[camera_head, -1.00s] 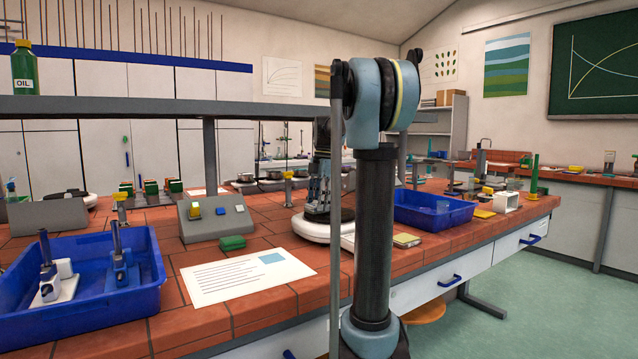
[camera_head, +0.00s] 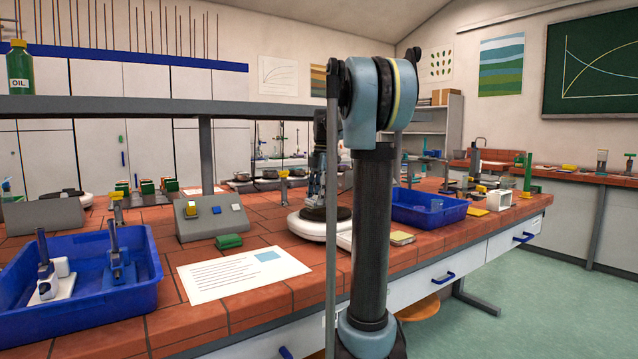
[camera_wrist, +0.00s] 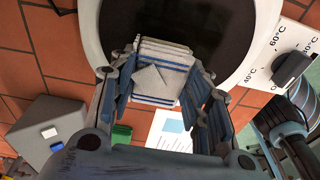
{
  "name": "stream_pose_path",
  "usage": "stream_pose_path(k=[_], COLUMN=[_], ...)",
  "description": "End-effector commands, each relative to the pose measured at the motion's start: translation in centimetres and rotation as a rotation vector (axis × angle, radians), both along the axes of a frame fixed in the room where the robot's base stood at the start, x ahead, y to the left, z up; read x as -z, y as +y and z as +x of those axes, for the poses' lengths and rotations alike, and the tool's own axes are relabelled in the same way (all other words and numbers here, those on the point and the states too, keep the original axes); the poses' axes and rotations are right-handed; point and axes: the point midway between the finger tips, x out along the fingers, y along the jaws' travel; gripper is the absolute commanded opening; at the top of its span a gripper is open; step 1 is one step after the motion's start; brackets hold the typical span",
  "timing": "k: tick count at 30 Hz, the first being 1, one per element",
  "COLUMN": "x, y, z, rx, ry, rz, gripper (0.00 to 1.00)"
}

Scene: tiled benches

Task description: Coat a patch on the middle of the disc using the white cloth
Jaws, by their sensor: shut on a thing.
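The white cloth (camera_wrist: 160,78), folded with blue stripes, sits between the fingers of my gripper (camera_wrist: 163,92) in the wrist view. My gripper is shut on it. Behind the cloth is the dark round disc (camera_wrist: 185,25), on top of a white hot plate (camera_wrist: 262,70). The cloth covers part of the disc; I cannot tell whether it touches. In the head view my gripper (camera_head: 318,185) points down over the disc (camera_head: 338,214), partly hidden by my own arm. The cloth cannot be made out there.
A dial (camera_wrist: 292,68) with temperature marks is on the hot plate. Nearby are a grey button box (camera_head: 211,218), a green block (camera_head: 229,241) and a paper sheet (camera_head: 243,273). Blue trays stand at left (camera_head: 85,315) and right (camera_head: 428,215). A shelf (camera_head: 150,106) crosses above the bench.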

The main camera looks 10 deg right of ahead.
Motion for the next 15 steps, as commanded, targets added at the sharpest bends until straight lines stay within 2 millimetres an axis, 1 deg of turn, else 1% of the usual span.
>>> stream_pose_path(k=[3, 15], x=[-1.0, -4.7], y=[0.8, 1.5], z=[-0.1, -0.1], rx=[-0.011, -0.02], ry=[0.0, 0.0], rz=[0.001, 0.001], gripper=[0.18, 0.18])
